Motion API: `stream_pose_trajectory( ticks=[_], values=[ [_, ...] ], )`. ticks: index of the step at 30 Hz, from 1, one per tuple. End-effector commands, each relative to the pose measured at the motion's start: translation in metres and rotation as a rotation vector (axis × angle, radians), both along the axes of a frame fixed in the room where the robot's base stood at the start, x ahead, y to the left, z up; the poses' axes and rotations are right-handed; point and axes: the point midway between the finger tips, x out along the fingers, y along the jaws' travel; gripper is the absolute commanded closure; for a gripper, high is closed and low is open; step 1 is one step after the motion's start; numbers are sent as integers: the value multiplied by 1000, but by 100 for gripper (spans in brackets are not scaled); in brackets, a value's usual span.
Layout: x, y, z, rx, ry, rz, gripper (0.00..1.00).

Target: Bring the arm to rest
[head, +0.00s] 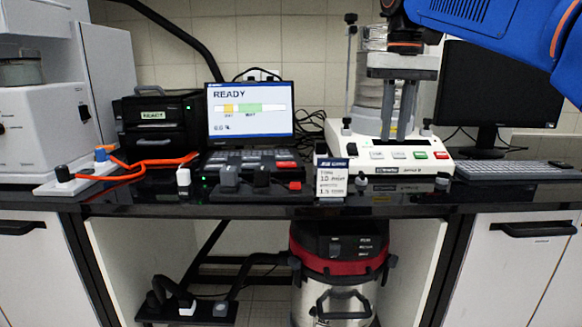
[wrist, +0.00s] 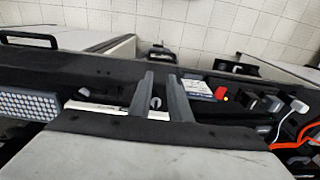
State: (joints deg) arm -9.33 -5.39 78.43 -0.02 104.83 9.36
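My gripper (head: 395,136) hangs from the blue arm at the upper right, in front of the sieve shaker (head: 355,150). Its two grey fingers point down and stand apart with nothing held between them. They also show apart in the wrist view (wrist: 161,78). The shaker has a white base with green and red buttons. Its sieve stack (head: 366,95) stands upright on the base, partly hidden behind my gripper. I cannot tell whether the fingers touch the shaker.
A monitor (head: 250,108) reading READY and a control panel stand at centre left. A small sign card (head: 332,180) stands at the bench's front. A dark monitor (head: 496,98) and keyboard (head: 512,170) are at right. A red-topped vacuum (head: 338,250) stands below the bench.

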Motion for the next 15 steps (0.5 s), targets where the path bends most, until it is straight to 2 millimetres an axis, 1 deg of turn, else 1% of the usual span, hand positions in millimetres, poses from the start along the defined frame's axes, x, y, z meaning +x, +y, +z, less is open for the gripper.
stream_pose_trajectory(
  ticks=[5,8,11,15],
  values=[
    [-16,-8,-17,3,-26,0,83],
    [-27,-14,-30,6,-46,0,83],
    [-43,-20,-49,8,-72,-1,83],
    [-71,-32,-86,11,-120,0,83]
  ],
)
